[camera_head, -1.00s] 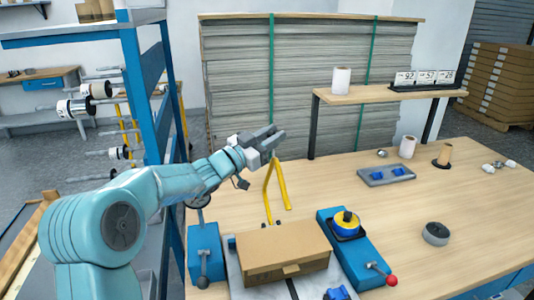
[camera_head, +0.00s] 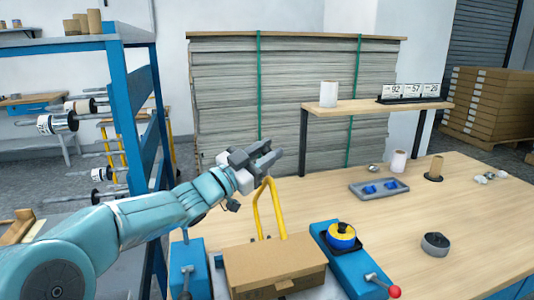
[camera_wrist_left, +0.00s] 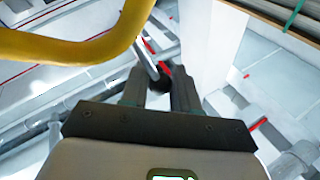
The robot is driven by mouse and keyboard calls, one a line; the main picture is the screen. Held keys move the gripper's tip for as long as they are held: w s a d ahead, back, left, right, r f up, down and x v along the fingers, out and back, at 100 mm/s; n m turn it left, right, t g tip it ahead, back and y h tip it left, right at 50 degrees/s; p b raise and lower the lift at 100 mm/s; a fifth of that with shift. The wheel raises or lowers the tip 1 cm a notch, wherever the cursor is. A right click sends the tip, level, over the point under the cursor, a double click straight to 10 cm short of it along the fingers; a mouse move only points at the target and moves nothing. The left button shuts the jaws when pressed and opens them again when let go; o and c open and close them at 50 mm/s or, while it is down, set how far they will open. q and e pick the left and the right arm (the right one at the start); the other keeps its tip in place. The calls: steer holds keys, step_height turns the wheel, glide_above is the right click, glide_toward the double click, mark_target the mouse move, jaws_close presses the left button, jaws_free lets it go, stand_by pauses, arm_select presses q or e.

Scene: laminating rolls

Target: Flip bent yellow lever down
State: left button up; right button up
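The bent yellow lever (camera_head: 256,208) stands upright behind the cardboard box on the table, its bend at the top. My left gripper (camera_head: 262,156) is at the lever's top end in the head view; I cannot tell whether they touch. In the left wrist view the yellow lever (camera_wrist_left: 75,48) crosses the upper left, to the side of the fingers and not between them. The left gripper's fingers (camera_wrist_left: 158,90) are apart, with a gap between them. My right gripper is in neither view.
The cardboard box (camera_head: 274,262) stands between two blue units, the right one (camera_head: 352,268) with a red-knobbed handle. A grey tray (camera_head: 379,188), a dark roll (camera_head: 435,244) and a raised shelf (camera_head: 375,107) are farther right. A blue rack (camera_head: 120,95) stands left. The table's right part is mostly clear.

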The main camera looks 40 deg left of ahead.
arm_select(q)
steer(key=shift+o, duration=1.2)
steer(key=shift+s+a, duration=0.1)
steer(key=shift+s+f, duration=0.1)
steer(key=shift+s, duration=0.05)
steer(key=b+v, duration=0.2)
steer(key=v, duration=1.4)
